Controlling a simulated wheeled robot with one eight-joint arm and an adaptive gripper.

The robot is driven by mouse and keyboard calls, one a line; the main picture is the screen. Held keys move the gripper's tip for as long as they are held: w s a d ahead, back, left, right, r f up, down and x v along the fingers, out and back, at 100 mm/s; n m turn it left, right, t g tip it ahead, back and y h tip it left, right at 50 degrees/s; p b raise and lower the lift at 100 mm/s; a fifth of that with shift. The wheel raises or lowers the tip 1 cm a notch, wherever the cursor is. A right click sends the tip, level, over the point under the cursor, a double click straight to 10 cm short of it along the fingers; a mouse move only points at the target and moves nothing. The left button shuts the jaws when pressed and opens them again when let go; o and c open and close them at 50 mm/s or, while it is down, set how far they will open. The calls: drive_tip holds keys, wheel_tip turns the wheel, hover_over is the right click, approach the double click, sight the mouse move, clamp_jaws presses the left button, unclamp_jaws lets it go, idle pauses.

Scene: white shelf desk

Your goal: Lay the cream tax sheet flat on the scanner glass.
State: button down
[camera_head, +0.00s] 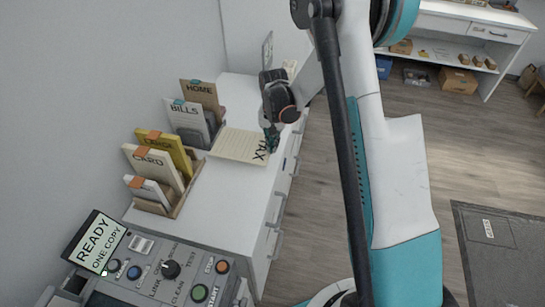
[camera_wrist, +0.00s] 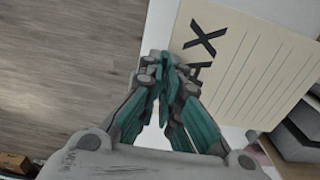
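The cream tax sheet (camera_head: 238,145) is ruled and marked TAX at its right end. It lies over the white desk top in front of the document rack, and I cannot tell whether it touches the desk all over. It also fills the upper right of the wrist view (camera_wrist: 262,75). My gripper (camera_head: 271,146) is at the sheet's right edge. In the wrist view its teal fingers (camera_wrist: 167,75) are together over that edge and hide the T. A scanner control panel (camera_head: 160,285) shows at the lower left; its glass cannot be made out.
A rack (camera_head: 188,190) on the desk holds several upright cards, including HOME (camera_head: 203,92), BILLS (camera_head: 188,122) and CARD (camera_head: 152,163). A screen (camera_head: 97,240) reads READY ONE COPY. The desk top (camera_head: 228,195) is clear between the sheet and the panel. Open floor lies right.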

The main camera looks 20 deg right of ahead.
sight(273, 160)
drive_tip(key=shift+f+b, duration=0.75)
drive_tip(key=shift+f, duration=2.05)
drive_tip(key=shift+f, duration=0.2)
drive_tip(key=c, duration=1.8)
unclamp_jaws()
drive_tip(key=shift+r, duration=0.1)
drive_tip(key=shift+r, duration=0.1)
